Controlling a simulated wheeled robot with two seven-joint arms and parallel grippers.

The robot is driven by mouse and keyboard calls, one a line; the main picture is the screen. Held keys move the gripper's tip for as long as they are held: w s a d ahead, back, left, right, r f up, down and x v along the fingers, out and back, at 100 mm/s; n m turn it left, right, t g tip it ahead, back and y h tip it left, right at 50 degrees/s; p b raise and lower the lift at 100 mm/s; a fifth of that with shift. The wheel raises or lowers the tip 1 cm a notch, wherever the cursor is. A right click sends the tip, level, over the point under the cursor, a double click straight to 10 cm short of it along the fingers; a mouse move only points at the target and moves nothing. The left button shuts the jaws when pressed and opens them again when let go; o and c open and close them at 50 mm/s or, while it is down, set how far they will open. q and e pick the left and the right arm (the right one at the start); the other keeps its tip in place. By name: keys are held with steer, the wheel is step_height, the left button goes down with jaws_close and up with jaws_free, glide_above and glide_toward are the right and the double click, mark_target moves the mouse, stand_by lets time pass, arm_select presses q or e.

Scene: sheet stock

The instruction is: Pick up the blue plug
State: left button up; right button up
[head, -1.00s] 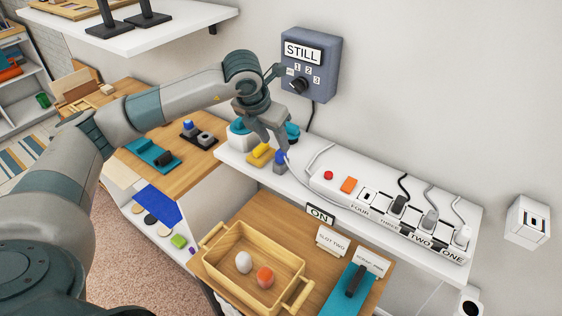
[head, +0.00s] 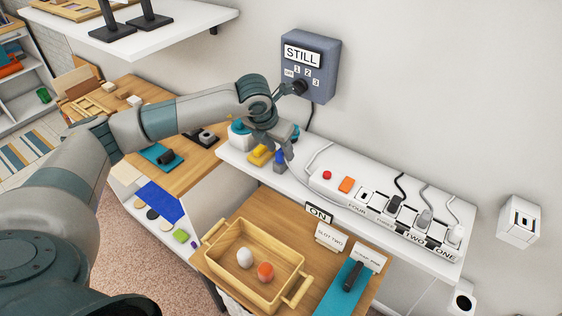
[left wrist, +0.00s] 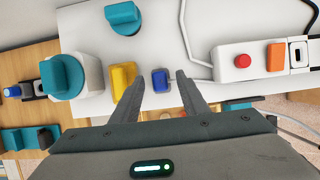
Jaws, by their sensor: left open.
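The blue plug (head: 280,158) stands on the white shelf, just right of a yellow plug (head: 261,154). No contact with the blue plug can be made out. My right gripper is in neither view.
A white power strip (head: 385,206) with a red button, an orange switch and several plugged cords lies right of the plugs. A teal-and-white object (left wrist: 68,76) stands left. A grey STILL box (head: 308,68) is on the wall. A wooden tray (head: 225,262) stands below.

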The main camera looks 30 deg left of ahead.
mark_target(280, 152)
arm_select(q)
jaws_close()
steer(key=shift+r, duration=0.1)
steer(key=shift+r+b, duration=0.55)
steer(key=shift+b, duration=0.05)
step_height(280, 152, up, 2)
steer(key=shift+r+b, duration=0.1)
steer(key=shift+b, duration=0.7)
steer(key=s+d+r+b, duration=0.1)
steer(key=d+r+b, duration=0.4)
steer(key=d, duration=0.6)
step_height(280, 152, up, 3)
steer(key=shift+s+d+f, duration=0.2)
steer(key=shift+s+d, duration=0.05)
steer(key=shift+s, duration=0.15)
steer(key=shift+r+p, duration=0.55)
steer(key=shift+r, duration=1.45)
